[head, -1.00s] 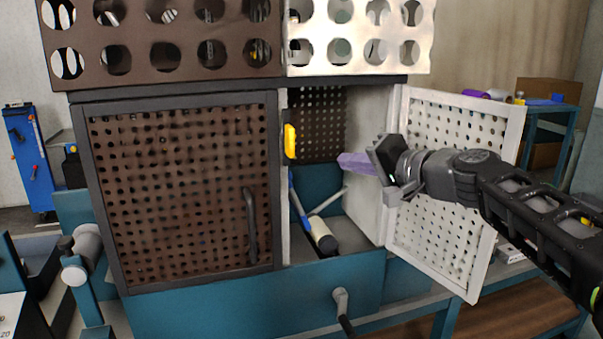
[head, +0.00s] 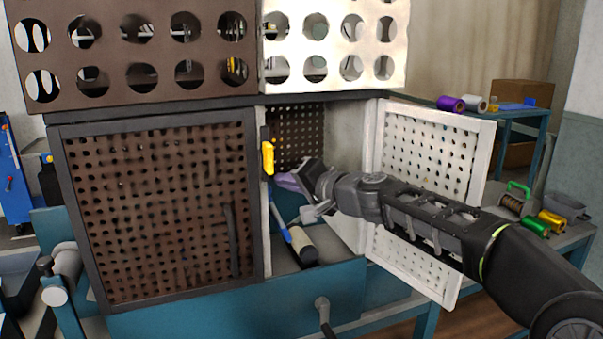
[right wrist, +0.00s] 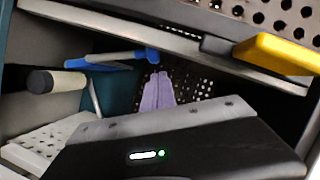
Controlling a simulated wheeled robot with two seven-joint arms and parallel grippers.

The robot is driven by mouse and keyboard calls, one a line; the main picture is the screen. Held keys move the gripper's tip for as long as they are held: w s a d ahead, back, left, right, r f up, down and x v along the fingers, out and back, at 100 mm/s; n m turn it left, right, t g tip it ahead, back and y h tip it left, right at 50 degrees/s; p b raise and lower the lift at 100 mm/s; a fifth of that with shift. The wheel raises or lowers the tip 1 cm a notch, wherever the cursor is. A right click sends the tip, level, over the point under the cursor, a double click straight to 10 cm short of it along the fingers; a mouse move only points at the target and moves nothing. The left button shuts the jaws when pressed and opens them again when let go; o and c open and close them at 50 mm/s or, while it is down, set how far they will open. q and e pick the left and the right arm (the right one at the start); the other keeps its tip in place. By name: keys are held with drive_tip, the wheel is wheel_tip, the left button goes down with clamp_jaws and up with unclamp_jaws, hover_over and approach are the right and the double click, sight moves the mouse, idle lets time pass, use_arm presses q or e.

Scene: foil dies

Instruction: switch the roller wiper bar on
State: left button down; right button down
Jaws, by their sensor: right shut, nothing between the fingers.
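A bar with a blue arm and a cream, black-ended roller (head: 301,243), which looks like the roller wiper bar, sits tilted inside the open cabinet bay. In the right wrist view its roller (right wrist: 57,82) is at the left. A yellow handle (head: 267,158) is on the post at the bay's left edge; it also shows in the right wrist view (right wrist: 280,54). My right gripper (head: 285,183), with purple fingers, is shut and empty at the bay opening, just right of and below the yellow handle, above the roller. Its fingers (right wrist: 158,92) look apart from both. My left gripper is out of view.
A white perforated door (head: 430,150) stands open on the right, behind my right arm. A brown perforated door (head: 160,215) closes the left bay. A teal front panel (head: 200,310) lies below. Foil rolls (head: 535,226) are on a bench at the right.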

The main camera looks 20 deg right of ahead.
drive_tip(key=shift+s+a+f, duration=0.1)
drive_tip(key=shift+a+f, duration=0.2)
drive_tip(key=shift+a, duration=0.1)
drive_tip(key=shift+a+b, duration=0.35)
drive_tip(key=shift+a, duration=0.4)
